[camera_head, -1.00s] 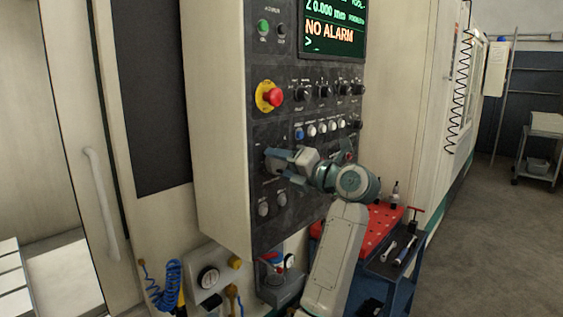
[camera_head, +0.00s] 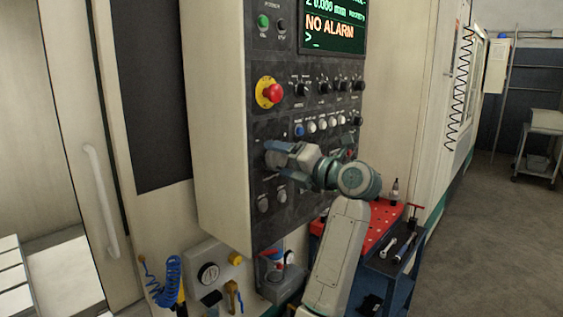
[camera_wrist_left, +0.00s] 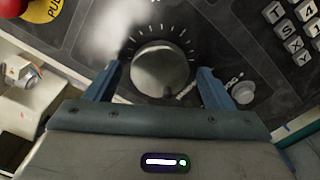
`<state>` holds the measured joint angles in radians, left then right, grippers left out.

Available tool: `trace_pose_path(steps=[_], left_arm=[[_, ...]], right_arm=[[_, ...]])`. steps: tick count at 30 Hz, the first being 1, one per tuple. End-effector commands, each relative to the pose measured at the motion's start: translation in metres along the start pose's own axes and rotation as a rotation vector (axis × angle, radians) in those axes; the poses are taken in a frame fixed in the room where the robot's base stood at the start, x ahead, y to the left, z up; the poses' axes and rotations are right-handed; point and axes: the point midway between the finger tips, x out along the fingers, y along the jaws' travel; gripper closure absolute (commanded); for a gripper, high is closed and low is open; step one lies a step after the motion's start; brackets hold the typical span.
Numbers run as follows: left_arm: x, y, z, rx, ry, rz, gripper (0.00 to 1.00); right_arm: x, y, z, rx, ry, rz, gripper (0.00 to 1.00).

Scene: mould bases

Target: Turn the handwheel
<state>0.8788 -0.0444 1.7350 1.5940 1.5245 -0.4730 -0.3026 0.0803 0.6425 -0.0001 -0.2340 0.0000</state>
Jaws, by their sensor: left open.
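The handwheel (camera_wrist_left: 160,68) is a round grey dial with a ring of white tick marks on the dark control panel. It shows in the left wrist view between my blue fingers. My left gripper (camera_wrist_left: 157,86) is open, with one finger on each side of the handwheel. I cannot tell whether either finger touches its rim. In the head view my left gripper (camera_head: 277,159) is close against the panel, below the row of buttons, and it hides most of the handwheel. My right gripper is not in view.
A red emergency stop (camera_head: 270,92) on a yellow disc sits above the gripper. Black knobs and small buttons (camera_head: 322,124) are nearby on the panel. A screen (camera_head: 333,25) reads NO ALARM. A red-topped tool cart (camera_head: 372,228) stands at lower right. Open floor lies further right.

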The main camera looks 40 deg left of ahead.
Motion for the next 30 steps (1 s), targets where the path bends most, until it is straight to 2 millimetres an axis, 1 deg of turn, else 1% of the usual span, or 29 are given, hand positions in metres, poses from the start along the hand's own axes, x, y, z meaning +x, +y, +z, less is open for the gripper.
trace_pose_path(steps=[5,12,16,21,30], left_arm=[[-0.025,-0.003,-0.001,-0.002,-0.002,-0.005,0.24],[-0.070,-0.003,-0.001,-0.002,-0.002,-0.004,0.24],[-0.089,-0.003,-0.001,0.000,-0.002,-0.004,0.24],[-0.102,-0.002,0.000,0.000,-0.001,-0.001,0.24],[-0.104,0.000,0.000,0.000,0.000,0.001,0.24]], right_arm=[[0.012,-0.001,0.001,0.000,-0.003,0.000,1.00],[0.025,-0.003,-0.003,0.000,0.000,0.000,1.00],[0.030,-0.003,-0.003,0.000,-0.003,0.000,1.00],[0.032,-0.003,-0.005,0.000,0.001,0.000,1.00],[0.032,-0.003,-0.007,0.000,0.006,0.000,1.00]])
